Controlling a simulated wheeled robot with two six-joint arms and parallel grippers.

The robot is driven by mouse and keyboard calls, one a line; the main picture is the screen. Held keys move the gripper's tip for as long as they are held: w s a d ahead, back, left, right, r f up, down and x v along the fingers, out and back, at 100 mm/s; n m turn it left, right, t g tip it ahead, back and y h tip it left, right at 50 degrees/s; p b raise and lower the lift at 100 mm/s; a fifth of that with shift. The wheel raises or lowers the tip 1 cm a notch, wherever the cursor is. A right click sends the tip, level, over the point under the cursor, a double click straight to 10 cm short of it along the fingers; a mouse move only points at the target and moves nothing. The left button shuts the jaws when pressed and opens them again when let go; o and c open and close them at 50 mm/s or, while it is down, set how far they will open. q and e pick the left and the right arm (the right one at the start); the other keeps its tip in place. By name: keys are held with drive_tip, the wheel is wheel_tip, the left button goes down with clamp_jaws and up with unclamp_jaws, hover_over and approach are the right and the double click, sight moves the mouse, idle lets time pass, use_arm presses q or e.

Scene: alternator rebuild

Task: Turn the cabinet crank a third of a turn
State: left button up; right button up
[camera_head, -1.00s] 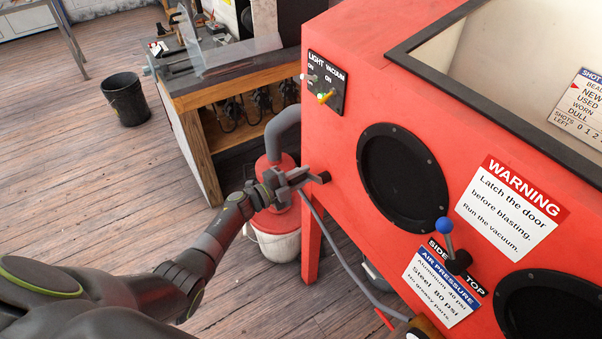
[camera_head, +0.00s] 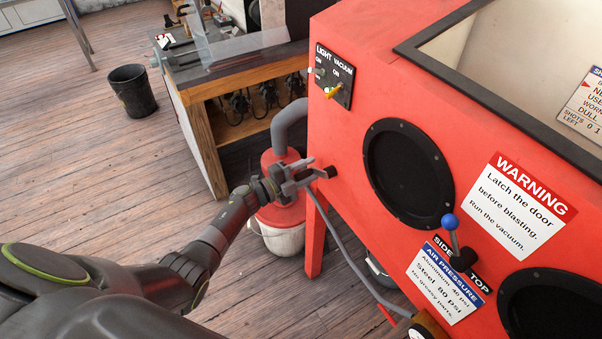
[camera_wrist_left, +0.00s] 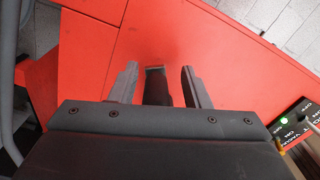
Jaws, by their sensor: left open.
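The red cabinet (camera_head: 345,130) fills the right of the head view. A small dark stub (camera_head: 330,172) stands out near its front left edge and may be part of the crank. My left gripper (camera_head: 303,178) is open just left of the stub. In the left wrist view, a dark bar (camera_wrist_left: 157,88) lies between the two open fingers (camera_wrist_left: 158,85), with a gap on each side; it looks like a crank handle against the red panel. A lever with a blue knob (camera_head: 450,222) stands further right, by the SIDE and TOP labels. My right gripper is not in view.
A switch panel (camera_head: 333,75) sits above my left gripper. A red-lidded white bucket (camera_head: 283,238) with a grey hose (camera_head: 289,122) stands behind and below the gripper. A wooden workbench (camera_head: 205,125) and black bin (camera_head: 132,91) are further back.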

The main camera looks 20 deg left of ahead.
use_arm(q)
drive_tip(key=b+v, duration=0.2)
drive_tip(key=v, duration=1.5)
drive_tip(key=shift+s+a+b, duration=0.15)
drive_tip(key=shift+a+b, duration=0.05)
drive_tip(key=shift+b, duration=0.1)
drive_tip(key=s+a+f+n+g+y, duration=0.15)
drive_tip(key=s+f+n+y, duration=0.3)
drive_tip(key=f, duration=0.45)
drive_tip(key=s+a+f+n+g+y, duration=0.1)
drive_tip(key=s+a+f+n+y, duration=0.2)
drive_tip(key=s+f+n, duration=0.45)
drive_tip(key=s+a+f+n+g+y, duration=0.1)
drive_tip(key=s+a+f+n+y, duration=0.2)
drive_tip(key=f, duration=0.7)
drive_tip(key=s+d+f+n+g, duration=0.2)
drive_tip(key=s+f, duration=0.3)
drive_tip(key=s, duration=0.4)
drive_tip(key=s+d+f+n+g+y, duration=0.1)
drive_tip(key=s+d+f+n+g, duration=0.1)
drive_tip(key=s, duration=0.7)
drive_tip(key=s+d+f+n+g, duration=0.3)
drive_tip(key=s+f+g, duration=0.3)
drive_tip(key=s+f, duration=0.2)
drive_tip(key=shift+s+d, duration=0.75)
drive_tip(key=shift+s, duration=0.05)
drive_tip(key=shift+f+y, duration=0.15)
drive_tip(key=shift+y, duration=0.1)
